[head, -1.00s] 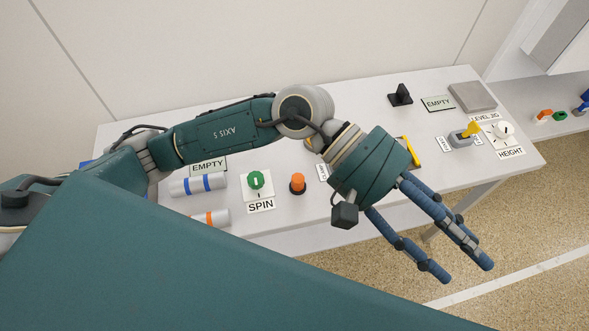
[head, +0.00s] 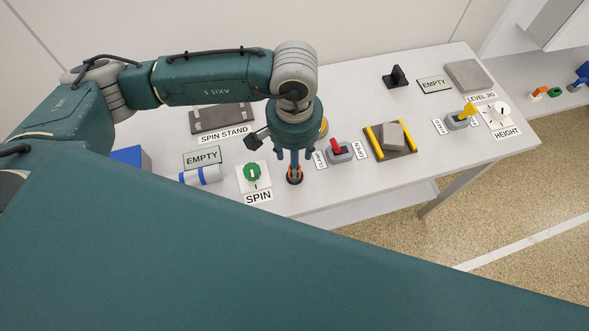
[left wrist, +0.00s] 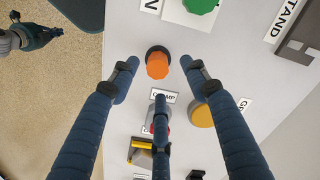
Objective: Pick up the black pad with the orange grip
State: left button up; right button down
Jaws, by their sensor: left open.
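The black pad with the orange grip (head: 295,174) stands on the table's front part, right of the SPIN dial. It also shows in the left wrist view as an orange knob on a dark round base (left wrist: 157,65). My left gripper (head: 293,160) points down above it, partly covering it in the head view. In the left wrist view its blue fingers (left wrist: 158,78) are spread, one on each side of the orange grip and a third below it. They hold nothing, and contact cannot be told. My right gripper (left wrist: 38,38) appears at the wrist view's top left, its opening unclear.
The green SPIN dial (head: 254,178) stands close on the left, with a white cylinder with blue bands (head: 200,175) beyond it. A red-handled clamp switch (head: 340,151) and a dark tray with yellow rails (head: 377,150) stand to the right. A yellow round thing (left wrist: 201,114) is near the fingers.

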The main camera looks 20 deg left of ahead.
aim_at(301, 174)
pick_arm(q)
jog(key=f+p, duration=0.2)
jog(key=f, duration=0.1)
jog(key=shift+s+d+f, duration=0.1)
jog(key=shift+s+f, duration=0.1)
jog(key=shift+f, duration=0.7)
jog(key=shift+w, duration=0.1)
grip_shut()
